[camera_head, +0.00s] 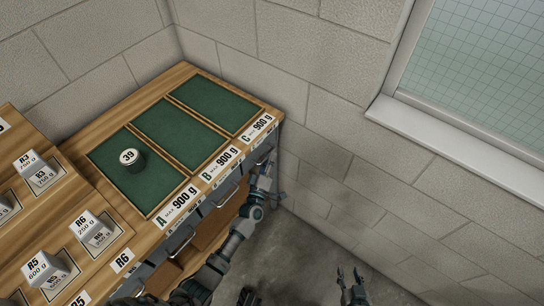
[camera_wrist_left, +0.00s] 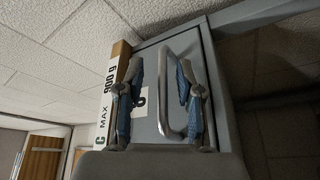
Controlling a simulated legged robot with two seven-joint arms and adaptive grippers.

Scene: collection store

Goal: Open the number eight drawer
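A grey drawer front (camera_wrist_left: 152,60) with a metal loop handle (camera_wrist_left: 167,90) fills the middle of the left wrist view. It sits beneath the label C. A white number label (camera_wrist_left: 141,103) on it is partly hidden by a finger, and I cannot read it surely. My left gripper (camera_wrist_left: 158,95) is open, its fingers apart in front of the drawer, with part of the handle between or behind them. In the head view my left gripper (camera_head: 266,170) is at the cabinet's front below tray C. My right gripper (camera_head: 352,278) is low, away from the cabinet, with its fingers apart.
The wooden cabinet top (camera_head: 180,80) has green-lined trays marked A, B and C. Several grey weights stand on the stepped rack (camera_head: 20,235) at left. A block wall (camera_head: 370,170) rises beyond the cabinet's far end.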

